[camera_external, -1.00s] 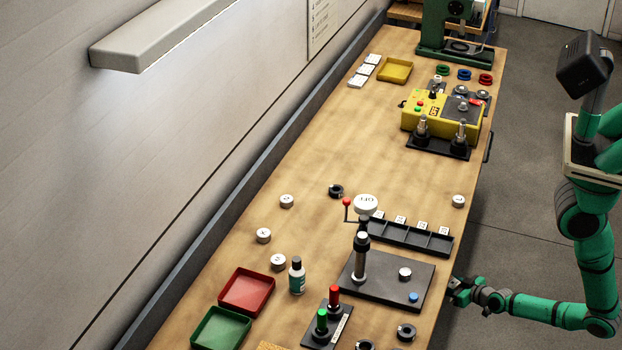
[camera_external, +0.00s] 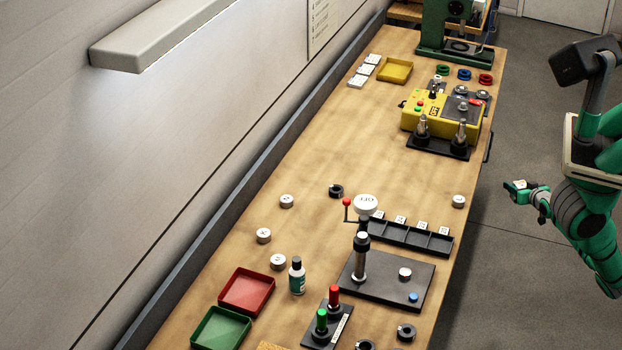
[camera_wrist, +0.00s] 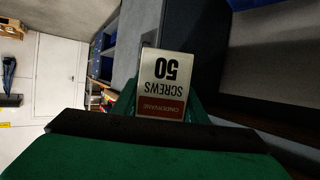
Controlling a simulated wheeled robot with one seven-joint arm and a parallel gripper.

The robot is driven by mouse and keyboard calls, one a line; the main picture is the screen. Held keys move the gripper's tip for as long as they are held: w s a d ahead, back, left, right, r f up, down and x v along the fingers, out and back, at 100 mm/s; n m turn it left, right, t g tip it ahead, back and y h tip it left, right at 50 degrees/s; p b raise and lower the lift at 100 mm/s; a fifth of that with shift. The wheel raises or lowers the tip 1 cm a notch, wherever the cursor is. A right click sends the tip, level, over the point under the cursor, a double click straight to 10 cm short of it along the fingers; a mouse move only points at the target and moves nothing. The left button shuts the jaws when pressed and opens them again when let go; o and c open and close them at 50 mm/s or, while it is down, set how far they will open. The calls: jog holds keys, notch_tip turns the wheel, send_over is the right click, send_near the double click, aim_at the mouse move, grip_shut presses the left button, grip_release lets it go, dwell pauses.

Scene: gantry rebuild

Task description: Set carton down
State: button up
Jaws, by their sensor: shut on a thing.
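The carton (camera_wrist: 164,85) is small, with a white face reading "SCREWS 50" upside down and a red band. It sits between the green fingers of my gripper (camera_wrist: 160,108) in the wrist view. In the external view my gripper (camera_external: 520,188) is over the floor to the right of the bench, clear of the bench edge. The carton is too small there to make out clearly.
A black plate (camera_external: 415,275) with a post, red and green trays and several white round pieces occupy the near half.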

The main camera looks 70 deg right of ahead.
jog(key=s+d+r+m, duration=0.1)
jog(key=d+r, duration=0.6)
jog(key=r, duration=0.3)
jog(key=w+d+r, duration=0.1)
jog(key=w+r, duration=0.4)
jog(key=r, duration=0.5)
jog(key=w+a+r+n+t+y, duration=0.25)
jog(key=w+a+r, duration=0.55)
jog(key=w, duration=0.4)
jog(key=w+a+r+n+t+y, duration=0.2)
jog(key=w+a+r+n, duration=0.25)
jog(key=w+r, duration=0.7)
jog(key=w+a+f+n+t+y, duration=0.1)
jog(key=w+a+f+n+y, duration=0.15)
jog(key=w+a, duration=1)
jog(key=w+a+f+n+t+y, duration=0.15)
jog(key=w+a+y, duration=0.25)
jog(key=w+a, duration=0.85)
jog(key=w+a+f+n+g+y, duration=0.2)
jog(key=a+n+y, duration=0.1)
jog(key=a, duration=0.9)
jog(key=w+a+f+n+g+y, duration=0.1)
jog(key=a+f+n+y, duration=0.25)
jog(key=a, duration=0.85)
jog(key=w+a+f+n+g+y, duration=0.2)
jog(key=a+n+y, duration=0.15)
jog(key=a, duration=0.85)
notch_tip(320, 180, down, 10)
jog(key=shift+s+r, duration=0.15)
jog(key=shift+r, duration=0.05)
